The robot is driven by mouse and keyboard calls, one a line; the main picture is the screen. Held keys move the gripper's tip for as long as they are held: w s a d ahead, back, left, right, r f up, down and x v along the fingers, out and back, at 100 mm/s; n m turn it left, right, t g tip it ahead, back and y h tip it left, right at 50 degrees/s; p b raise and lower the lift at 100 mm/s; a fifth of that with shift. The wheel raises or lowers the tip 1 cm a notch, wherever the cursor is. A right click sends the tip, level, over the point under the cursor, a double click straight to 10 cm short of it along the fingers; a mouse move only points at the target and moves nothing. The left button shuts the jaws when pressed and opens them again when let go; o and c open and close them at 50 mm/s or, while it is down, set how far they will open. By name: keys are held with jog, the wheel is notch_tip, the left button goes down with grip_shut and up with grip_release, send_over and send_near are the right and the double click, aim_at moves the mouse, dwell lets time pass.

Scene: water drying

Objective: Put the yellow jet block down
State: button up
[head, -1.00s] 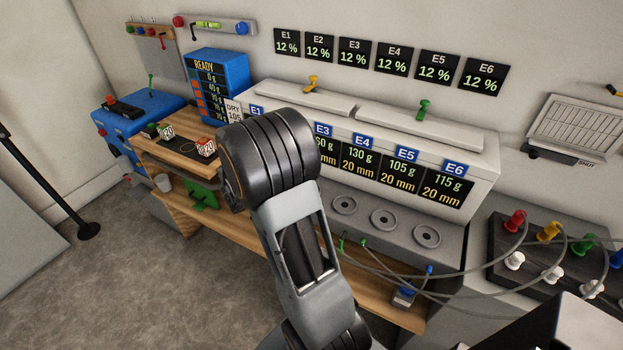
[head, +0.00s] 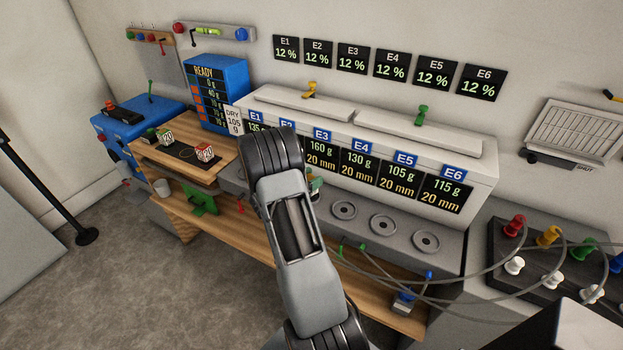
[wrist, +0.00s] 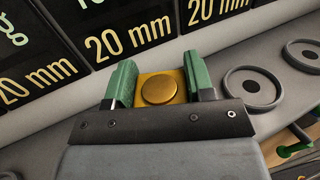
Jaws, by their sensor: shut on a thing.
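The yellow jet block (wrist: 160,88) sits between the two green fingers of my gripper (wrist: 160,80) in the wrist view. It is a yellow square block with a round, darker gold disc on top. My gripper is shut on it, over the grey ledge in front of the display panels. In the head view my arm hides the block and most of the gripper. Whether the block touches the ledge cannot be told.
Ring-shaped grey seats (head: 344,210) line the ledge right of my gripper; one also shows close by in the wrist view (wrist: 252,88). The panel wall (head: 320,152) rises just behind. Grey hoses (head: 450,297) cross at the right. A wooden shelf (head: 250,245) runs below.

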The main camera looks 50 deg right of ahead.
jog(key=shift+f, duration=0.25)
jog(key=o, duration=1.1)
jog(key=shift+f, duration=0.1)
jog(key=shift+r, duration=0.35)
jog(key=w+a+b, duration=0.1)
jog(key=w+a, duration=0.1)
jog(key=a, duration=1)
jog(key=s+a+r+m+t+y, duration=0.2)
jog(key=s+a+r+m+y, duration=0.1)
jog(key=s+a+m+y, duration=0.1)
jog(key=s+a+r+m+t+y, duration=0.2)
jog(key=a+m+y, duration=0.4)
jog(key=a, duration=0.5)
jog(key=s+a+r+m+t+y, duration=0.2)
jog(key=s+a+r+m+y, duration=0.2)
jog(key=s+a+m+y, duration=0.2)
jog(key=shift+a+y, duration=1)
jog(key=shift+a, duration=0.15)
